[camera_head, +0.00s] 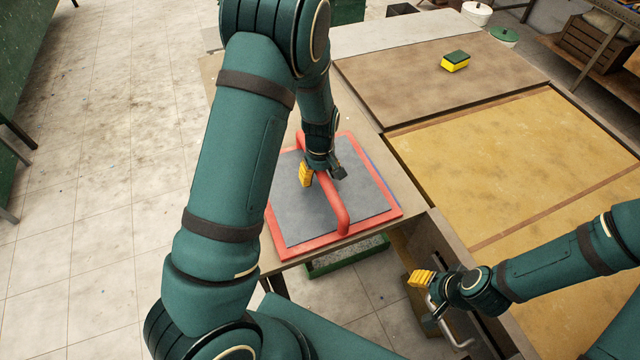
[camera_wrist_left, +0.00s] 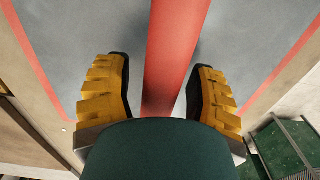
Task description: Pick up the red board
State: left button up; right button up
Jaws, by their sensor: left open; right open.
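The red board (camera_head: 287,243) lies flat on the left part of the table, with a grey middle and a raised red handle (camera_head: 340,208) across it. In the left wrist view the handle (camera_wrist_left: 175,50) runs down between my two yellow finger pads. My left gripper (camera_head: 322,174) is open, above the board and astride the handle; it also shows in the left wrist view (camera_wrist_left: 157,92). I cannot tell whether a pad touches the handle. My right gripper (camera_head: 428,297) is open and empty, low at the right near the table's front edge. My left arm hides part of the board.
A yellow and green sponge (camera_head: 455,62) lies on the brown panel behind. A large yellowish panel (camera_head: 520,160) covers the table's right side. A green crate (camera_head: 345,255) stands below the table edge. The tiled floor at the left is clear.

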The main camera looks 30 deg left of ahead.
pick_arm(q)
grip_shut()
jog(key=shift+w+r, duration=0.1)
jog(key=shift+r, duration=0.05)
